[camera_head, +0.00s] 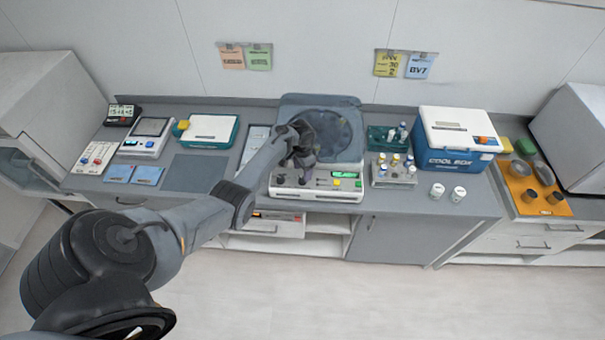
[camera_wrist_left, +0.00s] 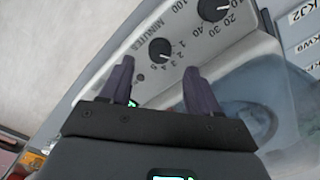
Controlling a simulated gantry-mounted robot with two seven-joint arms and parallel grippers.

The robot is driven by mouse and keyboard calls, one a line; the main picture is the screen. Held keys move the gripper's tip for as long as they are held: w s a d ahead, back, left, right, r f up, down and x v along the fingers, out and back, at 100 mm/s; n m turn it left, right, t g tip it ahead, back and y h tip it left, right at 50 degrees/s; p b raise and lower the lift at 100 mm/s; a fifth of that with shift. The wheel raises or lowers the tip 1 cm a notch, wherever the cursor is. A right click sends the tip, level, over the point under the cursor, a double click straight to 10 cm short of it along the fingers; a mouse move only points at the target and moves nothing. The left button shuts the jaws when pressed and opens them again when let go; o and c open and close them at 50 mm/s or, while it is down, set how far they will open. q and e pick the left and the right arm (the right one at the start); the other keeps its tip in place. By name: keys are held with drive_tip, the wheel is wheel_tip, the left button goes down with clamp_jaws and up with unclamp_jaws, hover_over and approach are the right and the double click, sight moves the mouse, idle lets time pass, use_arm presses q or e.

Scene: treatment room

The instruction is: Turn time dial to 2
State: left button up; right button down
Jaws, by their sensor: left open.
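The time dial (camera_wrist_left: 159,50) is a round black knob in the left wrist view, marked MINUTES with the numbers 1 to 5 beside it. I cannot tell which number its pointer is on. A second black dial (camera_wrist_left: 212,8) with larger numbers is beside it at the top edge. My left gripper (camera_wrist_left: 159,67) is open, and the time dial appears between and just beyond its two fingertips; contact cannot be told. In the head view the left gripper (camera_head: 303,166) is over the front panel of the grey machine (camera_head: 357,160) and hides part of it. My right gripper is not in view.
A rack with small bottles (camera_head: 394,178) stands right of the machine, and a blue cool box (camera_head: 450,162) beyond it. A grey mat (camera_head: 199,173) lies to the left. Two white jars (camera_head: 458,194) stand near the counter's front edge.

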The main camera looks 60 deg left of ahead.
sight(302, 179)
use_arm(q)
wheel_tip(302, 179, up, 6)
drive_tip(key=shift+f, duration=0.15)
idle(0.5)
